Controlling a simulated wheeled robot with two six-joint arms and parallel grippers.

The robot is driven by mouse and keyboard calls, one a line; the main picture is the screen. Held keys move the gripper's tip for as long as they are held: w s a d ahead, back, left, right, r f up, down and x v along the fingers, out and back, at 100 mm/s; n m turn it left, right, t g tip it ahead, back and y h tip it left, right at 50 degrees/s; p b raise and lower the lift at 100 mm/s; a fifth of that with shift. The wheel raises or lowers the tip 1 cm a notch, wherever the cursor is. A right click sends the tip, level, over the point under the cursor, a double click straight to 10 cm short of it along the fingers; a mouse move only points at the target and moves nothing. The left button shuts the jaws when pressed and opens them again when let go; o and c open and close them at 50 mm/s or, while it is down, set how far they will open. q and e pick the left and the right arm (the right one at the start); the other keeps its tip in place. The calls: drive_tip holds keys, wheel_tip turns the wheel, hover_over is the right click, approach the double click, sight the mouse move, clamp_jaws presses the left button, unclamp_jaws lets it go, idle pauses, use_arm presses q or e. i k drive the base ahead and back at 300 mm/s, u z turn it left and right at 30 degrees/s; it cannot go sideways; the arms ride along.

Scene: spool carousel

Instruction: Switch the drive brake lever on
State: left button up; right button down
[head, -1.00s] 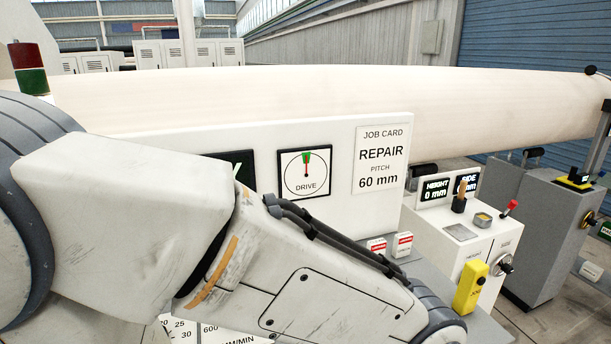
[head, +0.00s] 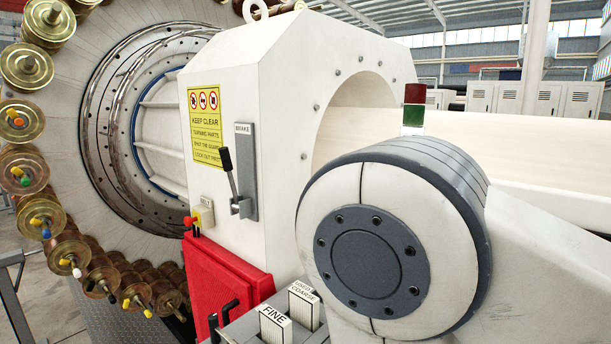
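The brake lever (head: 230,174) is on the white housing (head: 290,120), left of the picture's middle. It has a black grip and a thin metal shaft, and rises from a pivot low on a grey plate (head: 246,170) labelled BRAKE. The grip points up, tilted a little to the left. No on or off marking is readable beside it. Nothing touches the lever. Neither of my grippers is in view; a large joint of my arm fills the lower right.
A carousel of several brass spools (head: 25,66) stands at the left. Blocks marked FINE (head: 274,325) and COARSE (head: 304,305) stand at the bottom. Space before the lever looks clear.

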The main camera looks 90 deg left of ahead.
sight(224, 154)
drive_tip(key=u, duration=3.35)
